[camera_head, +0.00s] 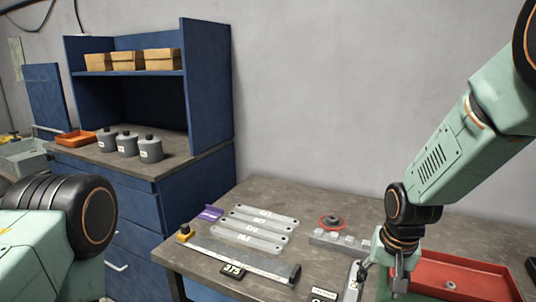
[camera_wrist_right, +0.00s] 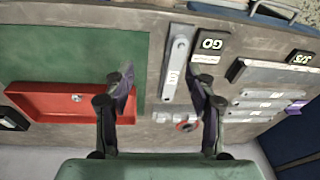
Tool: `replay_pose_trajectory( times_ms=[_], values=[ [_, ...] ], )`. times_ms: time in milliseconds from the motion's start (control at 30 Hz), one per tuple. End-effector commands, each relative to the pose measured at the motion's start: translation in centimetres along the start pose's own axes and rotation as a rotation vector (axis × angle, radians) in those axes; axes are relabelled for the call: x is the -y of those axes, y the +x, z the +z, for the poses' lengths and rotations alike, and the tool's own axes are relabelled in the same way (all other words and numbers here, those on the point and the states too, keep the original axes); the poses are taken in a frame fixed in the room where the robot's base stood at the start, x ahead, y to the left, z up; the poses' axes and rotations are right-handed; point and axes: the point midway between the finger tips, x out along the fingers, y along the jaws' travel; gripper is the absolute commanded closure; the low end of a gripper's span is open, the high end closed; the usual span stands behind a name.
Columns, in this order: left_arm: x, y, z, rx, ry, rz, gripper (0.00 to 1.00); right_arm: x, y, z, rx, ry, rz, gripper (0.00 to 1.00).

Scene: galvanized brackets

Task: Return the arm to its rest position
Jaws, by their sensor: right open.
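My right arm comes in from the right in the head view. Its gripper (camera_head: 382,277) points down over the workbench, beside the red tray (camera_head: 480,272). In the right wrist view the fingers of this gripper (camera_wrist_right: 164,80) are spread apart with nothing held between them. A grey metal bracket (camera_wrist_right: 178,68) lies flat below, nearer the right finger, beside a black GO label (camera_wrist_right: 210,42). Part of this bracket shows in the head view (camera_head: 352,282). Only a link of my left arm shows at the lower left of the head view; its gripper is outside the picture.
Several labelled brackets (camera_head: 262,220) lie in a row on the bench, near a long metal bar (camera_head: 245,260) and a 375 label (camera_head: 233,271). A red ring part (camera_head: 330,222) sits behind a grey block (camera_head: 340,240). A green mat (camera_wrist_right: 100,50) adjoins the tray.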

Motion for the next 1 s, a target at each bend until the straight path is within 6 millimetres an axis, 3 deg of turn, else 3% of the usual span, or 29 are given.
replay_pose_trajectory(
  times_ms=[167,267,367,467,600,700,900,1000],
  values=[
    [0.0,0.2,0.0,0.000,0.000,0.000,0.53,0.2,1.4,-0.2,-0.097,-0.063,-0.036,0.44],
    [0.0,0.8,0.0,0.000,0.000,0.000,0.53,-0.2,3.8,1.0,-0.144,-0.109,-0.050,0.44],
    [0.0,1.9,0.0,0.000,0.000,0.000,0.53,-1.1,7.4,3.5,-0.180,-0.162,-0.057,0.44],
    [0.0,3.4,0.0,0.000,0.000,0.000,0.53,-2.5,11.7,7.5,-0.194,-0.215,-0.056,0.44],
    [0.0,5.7,0.0,0.000,0.000,0.000,0.53,-5.0,17.2,14.7,-0.172,-0.277,-0.042,0.44],
    [0.1,7.2,0.0,0.000,0.000,0.000,0.53,-7.1,20.2,20.2,-0.123,-0.304,-0.027,0.44],
    [0.1,9.8,0.0,0.000,0.000,0.000,0.53,-10.7,24.0,30.3,0.043,-0.311,0.008,0.44],
    [0.1,10.7,0.0,0.000,0.000,0.000,0.53,-11.9,25.1,33.7,0.118,-0.309,0.022,0.44]
  ],
)
